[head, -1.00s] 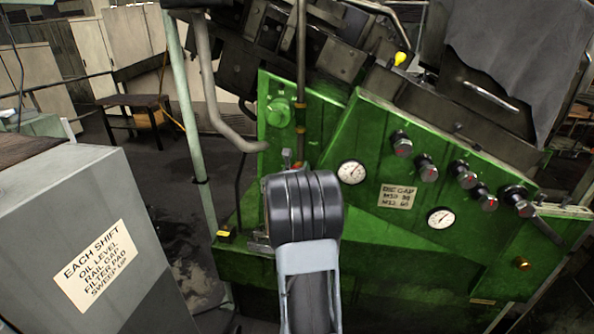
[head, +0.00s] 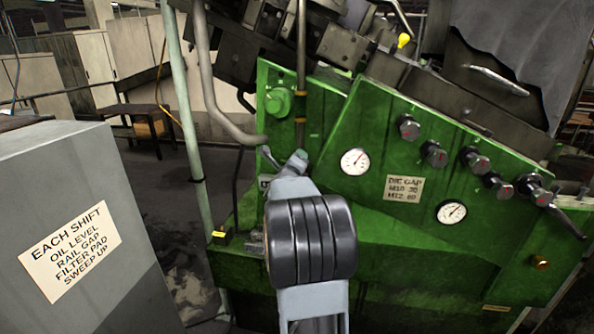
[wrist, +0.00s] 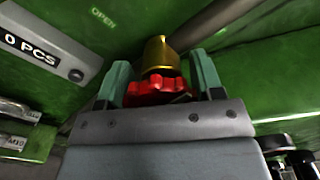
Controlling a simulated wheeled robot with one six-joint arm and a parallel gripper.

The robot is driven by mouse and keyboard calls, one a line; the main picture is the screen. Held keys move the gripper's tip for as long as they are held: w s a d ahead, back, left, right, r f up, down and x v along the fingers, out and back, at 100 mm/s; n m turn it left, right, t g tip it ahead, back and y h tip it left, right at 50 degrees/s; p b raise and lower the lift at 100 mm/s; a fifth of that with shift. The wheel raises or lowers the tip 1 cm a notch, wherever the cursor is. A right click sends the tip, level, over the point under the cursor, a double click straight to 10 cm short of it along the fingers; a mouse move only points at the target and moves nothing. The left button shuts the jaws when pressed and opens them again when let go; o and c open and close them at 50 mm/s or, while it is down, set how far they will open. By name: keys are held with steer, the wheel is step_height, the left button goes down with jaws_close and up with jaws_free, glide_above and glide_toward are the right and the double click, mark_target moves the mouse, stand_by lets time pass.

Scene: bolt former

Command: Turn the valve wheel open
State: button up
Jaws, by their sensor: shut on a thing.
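The red valve wheel (wrist: 158,87) shows in the wrist view, with a lobed rim and a brass valve body (wrist: 160,52) just behind it. My gripper (wrist: 161,72) has one teal finger on each side of the wheel and is shut on it. The gripper's grey body hides the wheel's near part. In the head view my gripper (head: 296,160) is up against the green machine (head: 400,235), below a vertical pipe, and the wheel is hidden there. The word OPEN (wrist: 103,18) is marked on the green panel at the upper left of the wrist view.
A grey cabinet (head: 75,180) with a shift notice stands at the left. A pale upright pipe (head: 185,120) and a bent grey pipe (head: 215,90) stand left of my arm. Dials, knobs and a lever (head: 565,217) stick out at the right.

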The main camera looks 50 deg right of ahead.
steer(key=n, duration=1.5)
steer(key=shift+f+n, duration=0.3)
steer(key=shift+f, duration=0.1)
steer(key=shift+s+f+n+p, duration=0.15)
steer(key=shift+n+p, duration=0.45)
steer(key=shift+n, duration=1.7)
steer(key=o, duration=0.6)
steer(key=shift+o, duration=0.2)
steer(key=b+v, duration=0.1)
steer(key=v, duration=1.2)
steer(key=shift+s+a, duration=0.2)
steer(key=shift+a, duration=0.15)
